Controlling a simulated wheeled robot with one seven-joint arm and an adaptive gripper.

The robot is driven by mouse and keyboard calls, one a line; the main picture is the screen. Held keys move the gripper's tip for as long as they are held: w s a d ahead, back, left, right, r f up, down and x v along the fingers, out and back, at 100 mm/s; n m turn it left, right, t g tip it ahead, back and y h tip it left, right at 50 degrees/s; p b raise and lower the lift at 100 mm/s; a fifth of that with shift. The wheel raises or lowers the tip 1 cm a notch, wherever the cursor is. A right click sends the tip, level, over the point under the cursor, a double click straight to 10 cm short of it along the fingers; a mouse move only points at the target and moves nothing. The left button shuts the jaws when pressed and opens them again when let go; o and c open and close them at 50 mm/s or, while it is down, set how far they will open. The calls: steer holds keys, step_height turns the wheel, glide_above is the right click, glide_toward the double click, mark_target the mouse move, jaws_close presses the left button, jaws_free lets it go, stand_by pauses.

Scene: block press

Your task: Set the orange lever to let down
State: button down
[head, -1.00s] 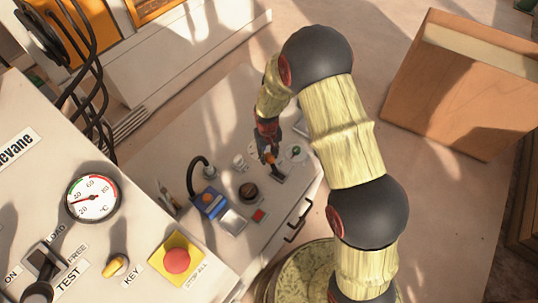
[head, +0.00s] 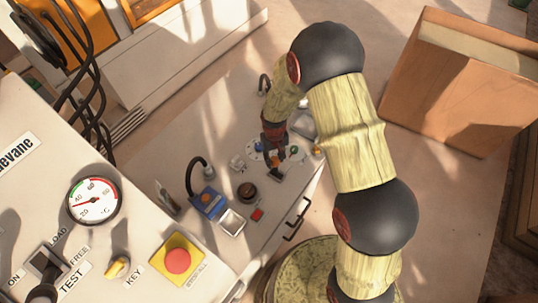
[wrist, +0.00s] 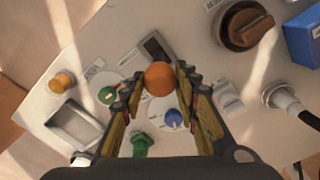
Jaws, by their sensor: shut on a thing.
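The orange lever's round knob (wrist: 160,78) sits between my gripper's fingertips (wrist: 159,82) in the wrist view, and the gripper is shut on it. The lever's dark slot plate (wrist: 156,47) shows just beyond the knob; the shaft is hidden under the knob. In the head view, my gripper (head: 273,148) is over the low cabinet top, with a small orange spot of the knob (head: 275,160) at its tip. The labels by the slot are too small to read.
A blue box (wrist: 304,38) and black cable (wrist: 292,106) lie to the right. A wooden box (head: 455,90) stands apart.

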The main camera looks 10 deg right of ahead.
steer(key=s+d+f, duration=0.1)
steer(key=s+d, duration=0.4)
steer(key=s, duration=0.1)
steer(key=shift+f, duration=0.4)
steer(key=shift+d, duration=0.1)
steer(key=c, duration=1.8)
jaws_free()
steer(key=shift+o, duration=1.2)
steer(key=shift+d, duration=0.4)
steer(key=shift+o, duration=1.1)
steer(key=shift+w+a+r, duration=0.1)
steer(key=shift+w+a, duration=0.05)
steer(key=shift+w, duration=0.05)
steer(key=shift+w+a+r, duration=0.1)
steer(key=shift+w, duration=0.1)
